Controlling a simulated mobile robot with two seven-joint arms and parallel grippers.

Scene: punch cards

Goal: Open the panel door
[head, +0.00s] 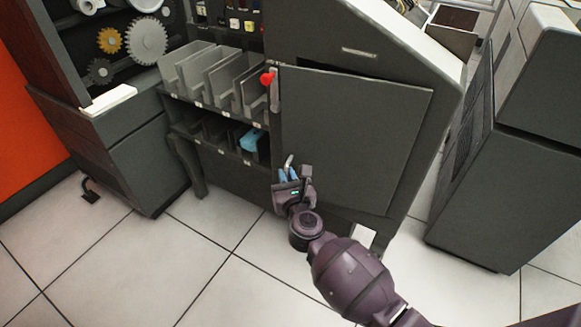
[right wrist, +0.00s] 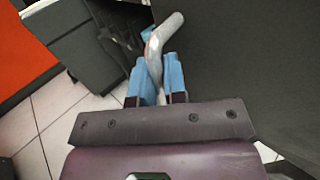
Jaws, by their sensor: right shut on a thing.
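The panel door (head: 355,135) is a large dark grey panel on the front of a grey machine. Whether it stands slightly ajar I cannot tell. A light metal handle (head: 289,160) is low at its left edge. The bent handle also shows in the right wrist view (right wrist: 165,34), beside the dark panel surface (right wrist: 245,60). My right gripper (head: 288,175) has its blue fingers closed around the handle, one on each side. Part of the handle is hidden between the fingers. My left gripper is not in view.
A red-knobbed lever (head: 267,78) is at the door's upper left. Shelves with grey dividers (head: 205,75) and a blue item (head: 252,139) stand left of it. A grey cabinet (head: 510,190) stands to the right. The tiled floor (head: 215,265) in front is clear.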

